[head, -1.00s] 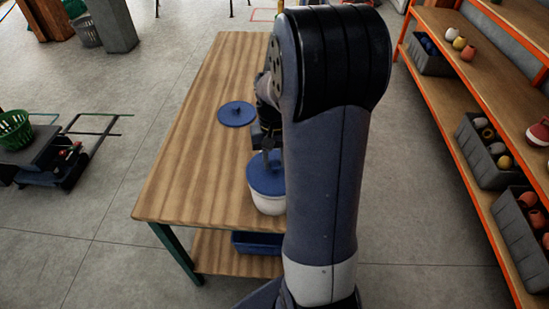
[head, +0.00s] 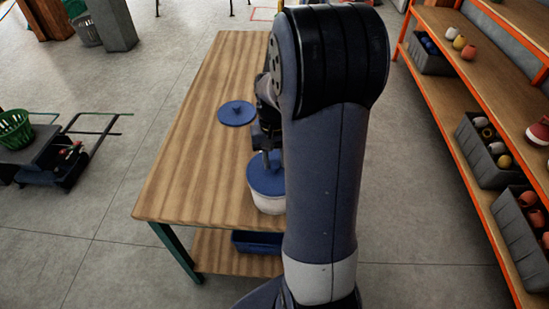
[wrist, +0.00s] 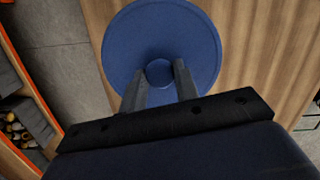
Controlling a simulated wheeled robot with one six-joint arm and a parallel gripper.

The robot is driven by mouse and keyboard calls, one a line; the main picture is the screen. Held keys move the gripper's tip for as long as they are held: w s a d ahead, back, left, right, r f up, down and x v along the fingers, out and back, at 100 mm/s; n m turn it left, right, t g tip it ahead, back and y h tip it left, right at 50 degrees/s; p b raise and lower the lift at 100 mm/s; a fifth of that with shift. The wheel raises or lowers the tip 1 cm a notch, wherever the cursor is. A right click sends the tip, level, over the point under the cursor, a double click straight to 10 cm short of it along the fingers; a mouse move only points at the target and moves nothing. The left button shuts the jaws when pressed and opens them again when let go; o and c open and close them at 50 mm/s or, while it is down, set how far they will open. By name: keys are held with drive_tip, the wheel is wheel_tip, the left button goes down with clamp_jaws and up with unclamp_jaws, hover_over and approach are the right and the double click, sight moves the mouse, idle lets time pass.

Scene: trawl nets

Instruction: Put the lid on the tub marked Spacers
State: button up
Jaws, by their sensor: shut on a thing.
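A white tub (head: 268,204) stands near the table's front edge, partly hidden by my arm. A blue lid (head: 264,178) lies over its top in the head view; I cannot tell whether it is fully seated. No marking on the tub is readable. My gripper (wrist: 160,80) is shut on the round knob of this blue lid (wrist: 160,30), which fills the upper middle of the wrist view and hides the tub. In the head view my gripper (head: 267,155) is just above the lid. A second blue lid (head: 237,113) with a knob lies on the table farther back.
The wooden table (head: 190,165) is clear on its left side. A blue bin (head: 256,243) is on the lower shelf. An orange-framed rack (head: 445,105) with bins of pots stands at the right. A cart (head: 62,160) with a green basket (head: 15,130) is at the left.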

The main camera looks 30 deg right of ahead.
drive_tip(key=o, duration=1.5)
drive_tip(key=shift+r, duration=0.15)
drive_tip(key=shift+r+p, duration=2.95)
drive_tip(key=shift+r, duration=0.45)
clamp_jaws()
